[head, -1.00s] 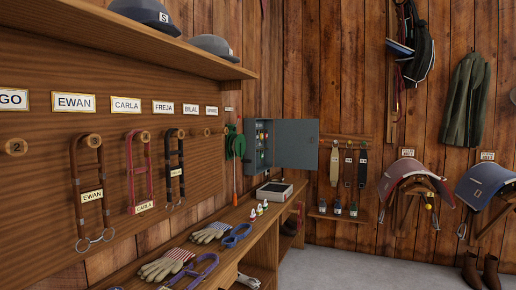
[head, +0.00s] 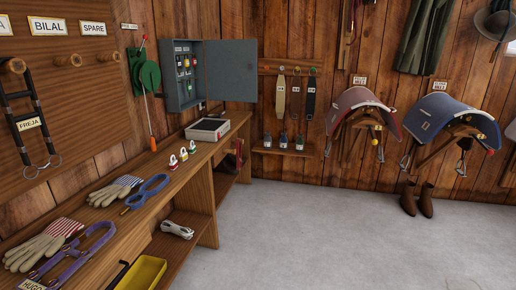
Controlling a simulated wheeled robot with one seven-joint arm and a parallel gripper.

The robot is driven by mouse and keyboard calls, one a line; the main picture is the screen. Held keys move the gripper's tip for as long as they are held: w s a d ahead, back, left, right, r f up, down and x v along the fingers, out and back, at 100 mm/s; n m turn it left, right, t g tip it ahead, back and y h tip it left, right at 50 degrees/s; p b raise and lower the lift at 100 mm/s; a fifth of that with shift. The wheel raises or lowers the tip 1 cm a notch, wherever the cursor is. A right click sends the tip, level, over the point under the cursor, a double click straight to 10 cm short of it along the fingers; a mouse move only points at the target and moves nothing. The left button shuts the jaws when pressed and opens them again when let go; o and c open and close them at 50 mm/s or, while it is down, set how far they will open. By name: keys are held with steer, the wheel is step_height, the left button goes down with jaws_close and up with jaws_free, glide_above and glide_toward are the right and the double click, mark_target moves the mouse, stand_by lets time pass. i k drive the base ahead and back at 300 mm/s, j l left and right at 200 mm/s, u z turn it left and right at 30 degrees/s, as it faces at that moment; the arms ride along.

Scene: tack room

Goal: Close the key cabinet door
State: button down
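The key cabinet (head: 180,95) is a grey metal box on the wooden wall, above the far end of the workbench. Its door (head: 231,70) stands wide open, swung out to the right of the box. Several keys with coloured tags (head: 184,64) hang inside and are in plain sight. My gripper is not in view, so its state and its place relative to the door do not show.
The workbench (head: 165,168) runs along the left wall, with a grey box (head: 207,129), small padlocks (head: 183,154), gloves (head: 45,245) and halters on it. A yellow bin (head: 141,273) is at its lower front. Saddles (head: 362,112) hang at right.

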mark_target(229, 78)
steer(key=i+l+z, duration=0.3)
steer(key=i, duration=0.6)
steer(key=i+z, duration=0.3)
steer(key=i, duration=0.6)
steer(key=i+u, duration=0.15)
steer(key=i, duration=0.45)
steer(key=i+l+u, duration=0.15)
steer(key=i, duration=0.5)
steer(key=i+l+u, duration=0.1)
steer(key=i, duration=0.5)
steer(key=i+l+u, duration=0.9)
steer(key=i, duration=0.15)
